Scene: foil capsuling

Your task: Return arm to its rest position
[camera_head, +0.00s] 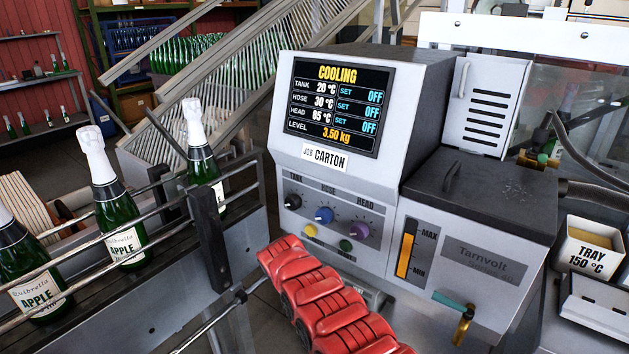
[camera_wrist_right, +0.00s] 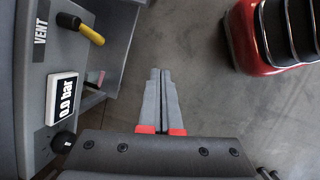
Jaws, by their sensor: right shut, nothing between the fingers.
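My right gripper (camera_wrist_right: 160,72) shows in the right wrist view. Its two grey fingers with red bases lie together, shut, with nothing between them. The fingertips are over bare grey floor, clear of any object. A machine panel with a VENT label (camera_wrist_right: 41,33) stands to the left of the fingers, apart from them. Neither gripper can be made out in the head view, and my left gripper is not seen.
The control machine (camera_head: 330,190) reads COOLING. A conveyor rail (camera_head: 150,235) with several foil-topped green bottles (camera_head: 120,215) runs along the left. A tray box (camera_head: 590,250) stands at right.

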